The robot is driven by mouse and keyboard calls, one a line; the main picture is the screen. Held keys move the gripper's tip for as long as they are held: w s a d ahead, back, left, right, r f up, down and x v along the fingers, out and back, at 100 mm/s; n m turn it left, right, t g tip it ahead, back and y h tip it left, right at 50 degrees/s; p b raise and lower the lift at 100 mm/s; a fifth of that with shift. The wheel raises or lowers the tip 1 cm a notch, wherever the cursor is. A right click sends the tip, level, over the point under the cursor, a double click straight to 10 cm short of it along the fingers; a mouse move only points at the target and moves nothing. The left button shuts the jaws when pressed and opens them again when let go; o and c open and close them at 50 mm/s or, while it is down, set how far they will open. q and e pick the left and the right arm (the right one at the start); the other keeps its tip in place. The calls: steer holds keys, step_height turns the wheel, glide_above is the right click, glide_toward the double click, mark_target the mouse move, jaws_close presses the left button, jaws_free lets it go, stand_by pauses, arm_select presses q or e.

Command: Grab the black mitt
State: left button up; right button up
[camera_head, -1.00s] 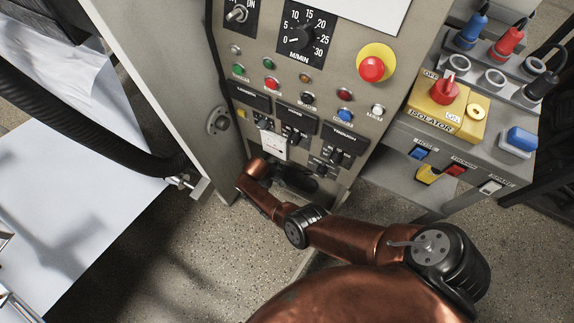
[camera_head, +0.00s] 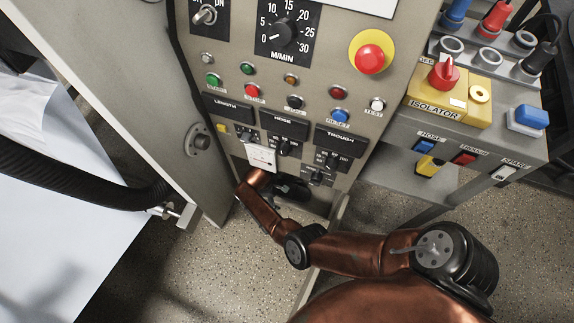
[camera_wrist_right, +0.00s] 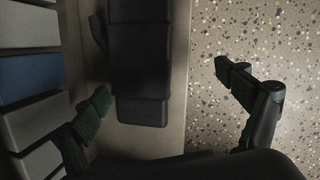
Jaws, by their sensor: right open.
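The black mitt (camera_wrist_right: 140,55) shows in the right wrist view as a dark, long shape with a thumb-like piece on its left side and a separate cuff-like band at its lower end. It lies on a beige surface. My right gripper (camera_wrist_right: 162,82) is open, with one finger left of the mitt and the other to its right over the speckled floor. The fingers are apart from the mitt. In the head view my right arm reaches the opening under the control panel, where a dark shape (camera_head: 292,189) shows; I cannot tell gripper from mitt there. My left gripper is out of view.
A control panel (camera_head: 235,123) with knobs and buttons stands above the opening. A grey side cabinet with a yellow isolator box (camera_head: 432,104) is at right. Grey blocks and a blue block (camera_wrist_right: 30,75) line the left of the wrist view, close to the left finger.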

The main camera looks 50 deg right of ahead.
steer(key=d, duration=0.1)
steer(key=s+d, duration=0.1)
steer(key=s+d+b, duration=0.1)
steer(key=d, duration=0.1)
steer(key=shift+f, duration=0.35)
steer(key=shift+f+b, duration=0.4)
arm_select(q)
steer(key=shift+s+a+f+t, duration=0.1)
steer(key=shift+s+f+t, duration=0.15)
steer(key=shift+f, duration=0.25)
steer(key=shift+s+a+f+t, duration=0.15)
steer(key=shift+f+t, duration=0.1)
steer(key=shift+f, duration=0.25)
arm_select(e)
steer(key=shift+r, duration=0.1)
steer(key=shift+c, duration=0.2)
steer(key=c, duration=1.3)
